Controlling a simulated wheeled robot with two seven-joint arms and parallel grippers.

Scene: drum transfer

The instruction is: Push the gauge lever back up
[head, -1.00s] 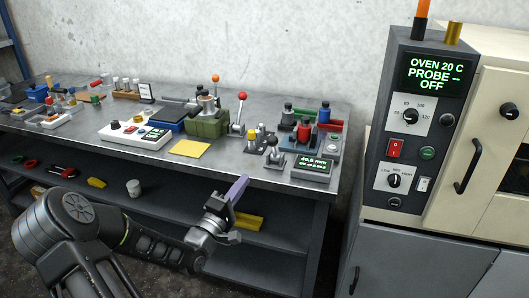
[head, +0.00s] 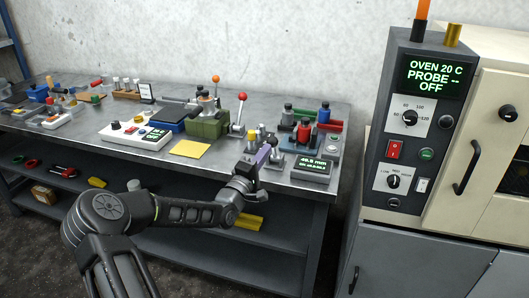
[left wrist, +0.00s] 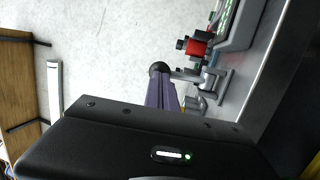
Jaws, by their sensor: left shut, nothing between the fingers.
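The gauge (head: 311,168) stands at the front right of the bench, its green display lit with a reading in mm. Its lever, a grey arm with a black knob, is just left of the display and partly hidden by my gripper in the head view. In the left wrist view the black knob (left wrist: 158,69) shows just past my purple fingertips, with the grey arm running right to its bracket. My left gripper (head: 264,153) is shut and empty, its tips close to the knob. I cannot tell whether they touch. My right gripper is out of view.
A red-knobbed lever (head: 242,97) and a green block (head: 207,126) stand behind and left of my gripper. A yellow sheet (head: 190,148) lies on the bench (head: 215,167). The oven panel (head: 408,130) rises at the right. A lower shelf holds loose items.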

